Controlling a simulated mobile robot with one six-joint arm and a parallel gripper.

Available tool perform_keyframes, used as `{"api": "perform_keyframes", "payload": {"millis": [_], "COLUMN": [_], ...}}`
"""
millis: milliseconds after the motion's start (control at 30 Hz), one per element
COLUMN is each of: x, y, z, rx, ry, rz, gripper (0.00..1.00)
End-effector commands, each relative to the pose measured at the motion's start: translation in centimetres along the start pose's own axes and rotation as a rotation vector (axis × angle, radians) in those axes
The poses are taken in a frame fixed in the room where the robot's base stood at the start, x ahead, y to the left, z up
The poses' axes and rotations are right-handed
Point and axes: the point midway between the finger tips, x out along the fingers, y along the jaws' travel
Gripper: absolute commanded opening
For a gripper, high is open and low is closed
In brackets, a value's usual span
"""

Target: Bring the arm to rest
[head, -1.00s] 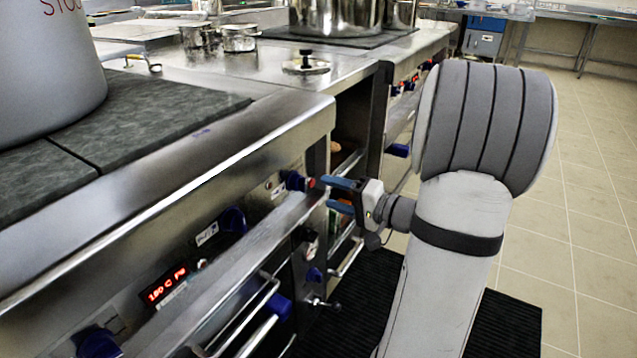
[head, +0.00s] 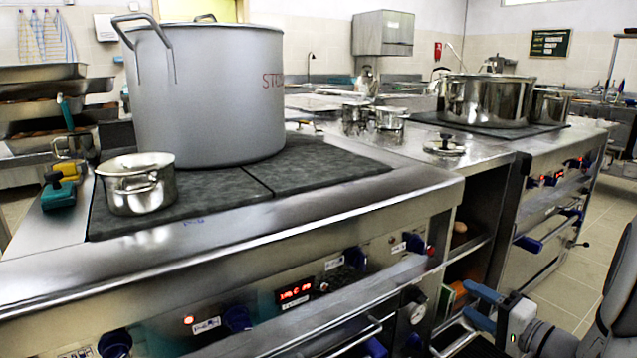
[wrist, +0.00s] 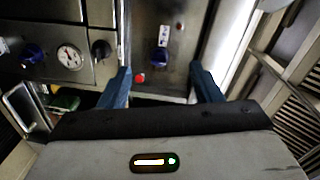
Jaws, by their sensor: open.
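My gripper (head: 478,304) is at the lower right of the head view, in front of the stove's right end. Its two blue fingers are apart with nothing between them. In the wrist view my gripper (wrist: 160,86) shows the same open fingers, pointing at the stove front. A small red button (wrist: 140,78) and a blue knob (wrist: 160,58) appear in line with the gap. The red button (head: 431,250) also shows in the head view, up and left of the fingers. Part of my arm is cut off at the right edge.
A large grey stockpot (head: 208,100) and a small steel pot (head: 138,184) stand on the dark hob. A red-lit display (head: 295,292) and blue knobs line the front. Steel pots (head: 488,100) stand on the farther stove. Tiled floor (head: 572,262) is open at right.

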Motion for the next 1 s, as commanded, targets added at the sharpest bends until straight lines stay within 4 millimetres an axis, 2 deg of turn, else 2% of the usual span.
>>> {"api": "perform_keyframes", "payload": {"millis": [67,333,567,767,900,1000], "x": [0.1,1.9,2.5,1.9,0.3,-1.3], "y": [-0.6,-4.5,-8.4,-13.8,-18.0,-20.7], "z": [0.2,4.2,8.2,12.9,16.4,18.0], "rx": [0.000,0.016,0.023,-0.004,-0.063,-0.128], "ry": [-0.011,-0.178,-0.346,-0.547,-0.696,-0.771], "rz": [0.003,0.067,0.162,0.320,0.492,0.619], "gripper": [0.58,0.58,0.58,0.58,0.58,0.58]}}
